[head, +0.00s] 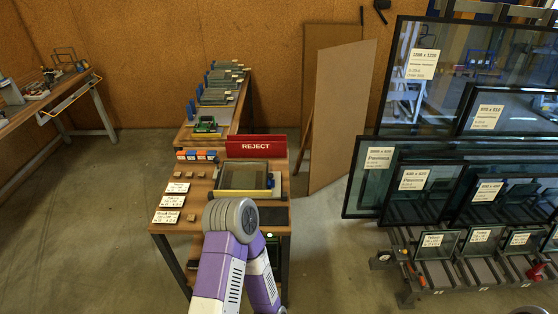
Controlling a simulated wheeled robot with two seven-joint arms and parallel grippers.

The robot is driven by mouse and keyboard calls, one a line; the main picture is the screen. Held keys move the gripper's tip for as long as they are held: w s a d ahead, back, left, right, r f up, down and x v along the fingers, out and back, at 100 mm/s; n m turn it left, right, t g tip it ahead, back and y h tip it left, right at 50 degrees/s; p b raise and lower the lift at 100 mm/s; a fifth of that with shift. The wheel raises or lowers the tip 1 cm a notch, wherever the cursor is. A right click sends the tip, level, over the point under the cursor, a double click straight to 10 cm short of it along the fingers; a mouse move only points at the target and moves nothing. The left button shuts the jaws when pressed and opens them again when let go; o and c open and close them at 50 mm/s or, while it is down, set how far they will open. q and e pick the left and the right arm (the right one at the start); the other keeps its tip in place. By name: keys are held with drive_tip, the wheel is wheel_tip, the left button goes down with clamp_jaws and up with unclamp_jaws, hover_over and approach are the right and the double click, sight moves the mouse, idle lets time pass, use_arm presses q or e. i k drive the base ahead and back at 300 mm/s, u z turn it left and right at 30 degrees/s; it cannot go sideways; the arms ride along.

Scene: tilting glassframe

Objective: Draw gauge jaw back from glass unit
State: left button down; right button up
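Several labelled glass units (425,205) lean on a rack at the right, large ones at the back. Smaller units (437,244) stand in slots along the rack's front. A round dial-like part (383,257) sits at the rack's front left corner, with an orange-handled item (413,276) beside it. I cannot tell whether either is the gauge, and I cannot make out its jaw or any contact with glass. A purple and white bent arm of mine crosses the bottom middle. Neither of my grippers shows.
A wooden bench (181,235) holds white cards, small blocks, a framed tray (245,178) and a red REJECT sign (255,145). Brown panels (340,115) lean on the wall. A second bench (62,100) stands far left. The floor (325,255) between bench and rack is clear.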

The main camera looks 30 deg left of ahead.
sight(271, 183)
drive_tip(key=u, duration=0.7)
drive_tip(key=i, duration=0.85)
drive_tip(key=u, duration=0.95)
